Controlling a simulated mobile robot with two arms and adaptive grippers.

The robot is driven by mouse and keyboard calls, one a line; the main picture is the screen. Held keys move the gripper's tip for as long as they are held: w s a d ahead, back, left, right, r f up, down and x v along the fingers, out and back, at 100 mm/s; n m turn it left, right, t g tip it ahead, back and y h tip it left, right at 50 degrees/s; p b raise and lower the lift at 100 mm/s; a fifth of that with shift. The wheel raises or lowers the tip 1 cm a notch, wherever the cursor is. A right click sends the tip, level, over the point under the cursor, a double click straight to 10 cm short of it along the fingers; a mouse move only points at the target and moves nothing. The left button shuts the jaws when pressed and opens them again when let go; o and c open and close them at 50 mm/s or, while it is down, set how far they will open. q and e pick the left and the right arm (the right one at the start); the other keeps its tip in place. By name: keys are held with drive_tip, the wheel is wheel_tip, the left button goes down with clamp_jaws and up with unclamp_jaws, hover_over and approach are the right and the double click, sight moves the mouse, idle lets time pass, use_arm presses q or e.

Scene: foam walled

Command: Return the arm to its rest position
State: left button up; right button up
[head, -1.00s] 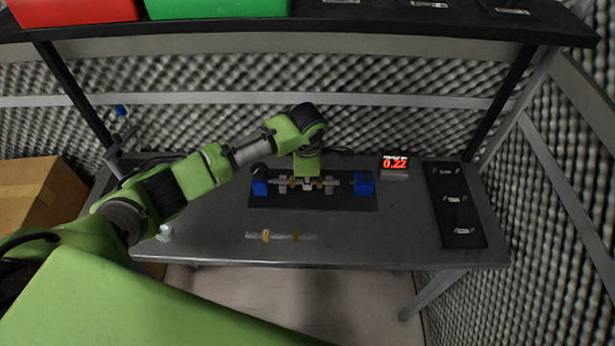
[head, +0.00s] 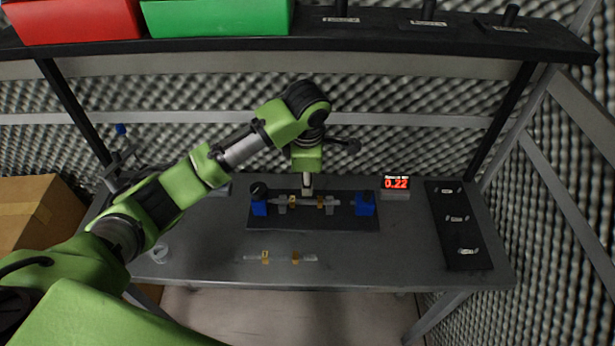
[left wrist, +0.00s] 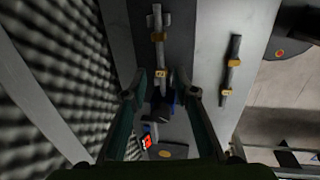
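My left arm comes in from the left in the head view, bent at the elbow. Its left gripper (head: 307,190) points down above the black fixture plate (head: 335,220). In the left wrist view its two fingers (left wrist: 165,92) stand apart with nothing held between them. A grey rod with yellow bands (head: 300,202) lies across the fixture between two blue blocks, below the gripper; it also shows in the left wrist view (left wrist: 158,45). The right gripper is not in view.
A second banded rod (head: 280,258) lies on the grey table (head: 210,255) in front of the fixture. A red display (head: 396,184) reads 0.22. A black panel (head: 459,225) lies at the right. A shelf (head: 370,42) with red and green bins overhangs the back.

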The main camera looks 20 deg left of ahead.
use_arm(q)
drive_tip(key=shift+s+r, duration=0.2)
drive_tip(key=shift+r, duration=0.75)
